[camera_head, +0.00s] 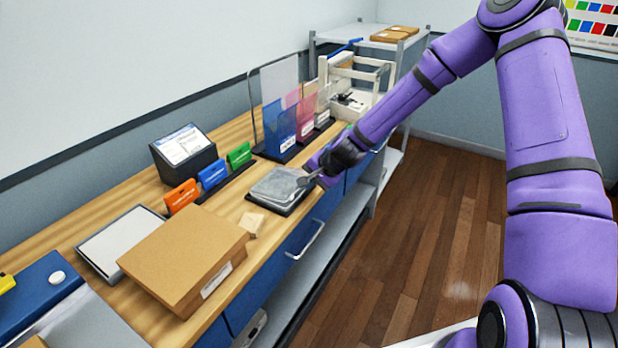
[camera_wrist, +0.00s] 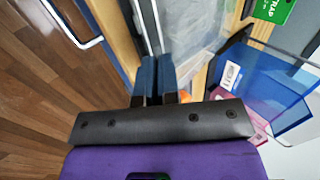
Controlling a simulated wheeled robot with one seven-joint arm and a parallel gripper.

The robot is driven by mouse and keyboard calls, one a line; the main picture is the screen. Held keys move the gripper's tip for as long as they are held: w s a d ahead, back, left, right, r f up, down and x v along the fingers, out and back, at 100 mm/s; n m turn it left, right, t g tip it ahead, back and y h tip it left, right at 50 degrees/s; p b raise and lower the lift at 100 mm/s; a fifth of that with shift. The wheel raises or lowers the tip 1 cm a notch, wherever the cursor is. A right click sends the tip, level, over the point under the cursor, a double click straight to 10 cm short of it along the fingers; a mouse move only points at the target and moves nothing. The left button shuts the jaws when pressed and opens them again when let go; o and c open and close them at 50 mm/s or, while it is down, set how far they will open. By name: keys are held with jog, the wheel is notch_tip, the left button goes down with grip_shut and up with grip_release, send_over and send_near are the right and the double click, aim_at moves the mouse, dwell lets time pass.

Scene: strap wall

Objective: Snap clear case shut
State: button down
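The clear case (camera_head: 278,186) lies on a dark base on the wooden counter, near its front edge. Its see-through lid looks flat or nearly flat; I cannot tell whether it is latched. My gripper (camera_head: 307,181) is at the case's right front side, touching it or just above it. In the wrist view, the two blue-grey fingertips (camera_wrist: 158,75) are side by side with almost no gap, and nothing shows between them. The case's clear surface (camera_wrist: 195,28) and dark edge lie just beyond the fingertips. The contact point is hidden.
A cardboard box (camera_head: 185,258), a small wooden block (camera_head: 251,223) and colored cards (camera_head: 211,175) stand left of the case. Upright colored panels (camera_head: 280,125) stand behind it. A drawer handle (camera_head: 306,241) projects below the counter. The floor (camera_head: 440,230) at right is clear.

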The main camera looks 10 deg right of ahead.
jog(key=c, duration=1.3)
grip_release()
jog(key=shift+c, duration=0.2)
